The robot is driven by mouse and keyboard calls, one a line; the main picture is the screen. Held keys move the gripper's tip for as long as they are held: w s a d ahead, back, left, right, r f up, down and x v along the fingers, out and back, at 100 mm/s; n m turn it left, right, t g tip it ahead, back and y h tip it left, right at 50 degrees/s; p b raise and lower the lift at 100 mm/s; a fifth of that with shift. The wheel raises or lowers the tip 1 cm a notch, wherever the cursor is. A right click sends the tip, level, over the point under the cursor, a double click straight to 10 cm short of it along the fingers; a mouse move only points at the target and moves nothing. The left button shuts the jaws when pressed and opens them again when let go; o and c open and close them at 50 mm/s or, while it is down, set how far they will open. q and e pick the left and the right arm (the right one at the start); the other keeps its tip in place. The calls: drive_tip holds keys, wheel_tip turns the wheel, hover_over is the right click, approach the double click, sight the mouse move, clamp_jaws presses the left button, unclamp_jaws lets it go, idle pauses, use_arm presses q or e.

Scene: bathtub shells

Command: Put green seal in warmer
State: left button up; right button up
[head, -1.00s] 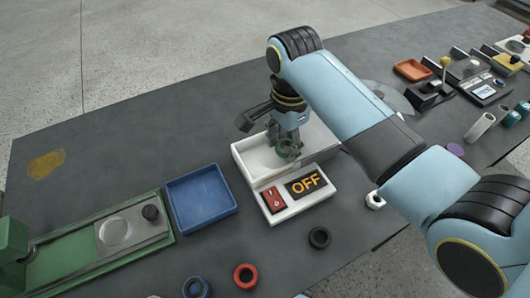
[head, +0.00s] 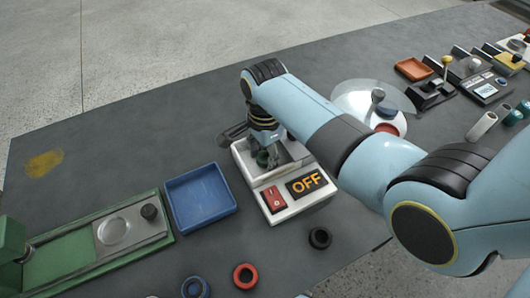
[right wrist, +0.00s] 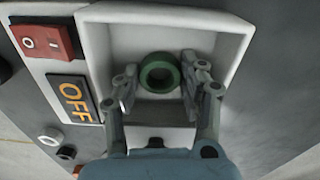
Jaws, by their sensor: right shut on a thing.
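The green seal (right wrist: 159,73) is a ring between the fingertips of my right gripper (right wrist: 160,84) in the right wrist view. The gripper is shut on it. The warmer (head: 244,153) is a white box with an open, square recess, a red switch (head: 272,198) and a display reading OFF (head: 305,184). The seal (head: 262,159) and the fingertips are over or inside the recess; I cannot tell whether the seal touches its floor. In the right wrist view, the recess walls (right wrist: 238,60) surround the seal. My left gripper is not in view.
A blue tray (head: 201,201) stands left of the warmer, beside a green fixture (head: 70,262). Black (head: 320,238), red (head: 245,277) and blue (head: 195,288) rings lie in front. A clear dome (head: 350,97) and several devices stand right.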

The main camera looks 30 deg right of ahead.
sight(265, 157)
drive_tip(key=o, duration=0.7)
drive_tip(key=shift+c, duration=0.2)
wheel_tip(265, 157, up, 12)
drive_tip(key=p, duration=0.1)
drive_tip(key=shift+r, duration=0.15)
